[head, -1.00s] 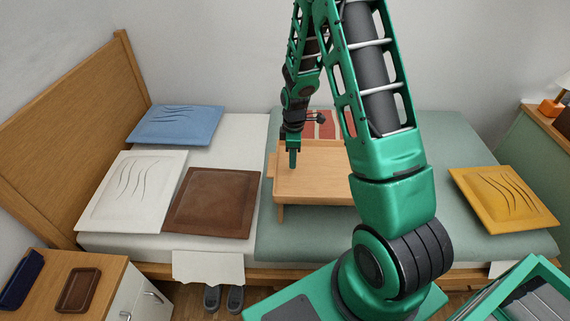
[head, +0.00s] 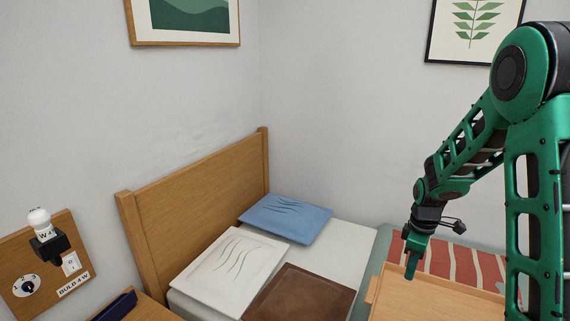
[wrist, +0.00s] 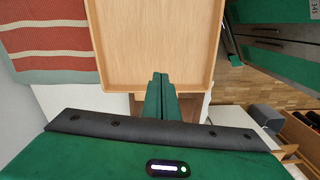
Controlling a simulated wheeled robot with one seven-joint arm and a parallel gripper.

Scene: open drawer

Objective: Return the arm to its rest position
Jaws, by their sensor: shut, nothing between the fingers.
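My gripper (head: 411,266) hangs at the end of my green arm on the right side of the head view, above the edge of a wooden bed tray (head: 430,301). Its fingers point down. In the wrist view the two green fingers (wrist: 159,85) are pressed together with nothing between them. The bare tray (wrist: 155,45) lies beyond the fingertips there. My arm is bent, its upper links raised at the right edge of the head view.
The bed holds a blue pillow (head: 285,218), a white pillow (head: 228,270), a brown pillow (head: 298,295) and a striped red blanket (head: 450,262). The wooden headboard (head: 205,205) stands behind the pillows. A wall panel with a bulb (head: 39,222) is at the left. Wood floor (wrist: 250,95) shows in the wrist view.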

